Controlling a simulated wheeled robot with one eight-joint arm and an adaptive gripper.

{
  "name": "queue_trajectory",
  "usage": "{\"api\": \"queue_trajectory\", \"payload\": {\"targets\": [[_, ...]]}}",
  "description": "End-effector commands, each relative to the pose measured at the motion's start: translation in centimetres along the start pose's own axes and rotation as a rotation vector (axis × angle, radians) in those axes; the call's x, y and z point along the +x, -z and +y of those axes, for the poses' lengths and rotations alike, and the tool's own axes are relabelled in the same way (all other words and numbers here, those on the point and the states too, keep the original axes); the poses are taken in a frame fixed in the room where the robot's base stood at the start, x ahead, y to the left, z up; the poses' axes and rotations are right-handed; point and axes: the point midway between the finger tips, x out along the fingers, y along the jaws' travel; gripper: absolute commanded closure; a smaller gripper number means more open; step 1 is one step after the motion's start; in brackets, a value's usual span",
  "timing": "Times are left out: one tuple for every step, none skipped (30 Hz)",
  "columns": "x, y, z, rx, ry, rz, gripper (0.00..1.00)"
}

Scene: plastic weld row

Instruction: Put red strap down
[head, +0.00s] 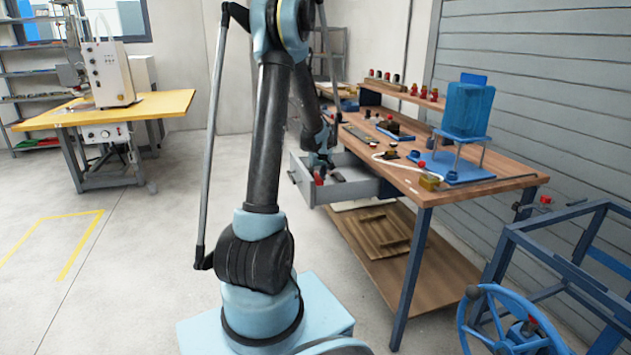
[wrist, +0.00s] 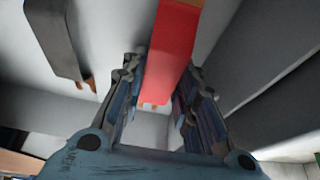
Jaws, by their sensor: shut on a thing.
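The red strap (wrist: 172,45) runs between the two fingers of my gripper (wrist: 163,80) in the wrist view. My gripper is shut on it. In the head view my gripper (head: 320,160) is at the open grey drawer (head: 362,188), and a small red part of the strap (head: 319,179) shows below the fingers. The drawer's pale inside surrounds the strap in the wrist view. I cannot tell whether the strap touches the drawer floor.
A dark grey object (wrist: 52,40) with a brownish end lies left of the strap in the drawer. The wooden workbench (head: 490,187) above holds a blue fixture (head: 467,110) and small parts. A lower shelf (head: 440,285) sits below. A blue handwheel (head: 512,320) stands front right.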

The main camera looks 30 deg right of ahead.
Motion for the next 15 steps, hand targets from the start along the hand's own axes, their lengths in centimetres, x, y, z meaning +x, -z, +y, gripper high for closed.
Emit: {"api": "queue_trajectory", "payload": {"targets": [[0.52, -0.18, 0.01, 0.000, 0.000, 0.000, 0.97], [0.69, -0.28, -0.01, 0.000, 0.000, 0.000, 0.97], [0.81, -0.35, -0.02, 0.000, 0.000, 0.000, 0.97], [0.84, -0.37, -0.03, 0.000, 0.000, 0.000, 0.97], [0.83, -0.37, -0.03, 0.000, 0.000, 0.000, 0.97], [0.81, -0.36, -0.03, 0.000, 0.000, 0.000, 0.97], [0.81, -0.36, -0.03, 0.000, 0.000, 0.000, 0.97], [0.81, -0.36, -0.04, 0.000, 0.000, 0.000, 0.97], [0.81, -0.35, -0.03, 0.000, 0.000, 0.000, 0.97], [0.83, -0.36, -0.03, 0.000, 0.000, 0.000, 0.97], [0.88, -0.37, -0.03, 0.000, 0.000, 0.000, 0.97], [0.96, -0.40, -0.03, 0.000, 0.000, 0.000, 0.97], [1.04, -0.42, -0.03, 0.000, 0.000, 0.000, 0.97], [1.11, -0.45, -0.02, 0.000, 0.000, 0.000, 0.97], [1.21, -0.49, -0.02, 0.000, 0.000, 0.000, 0.97]]}}
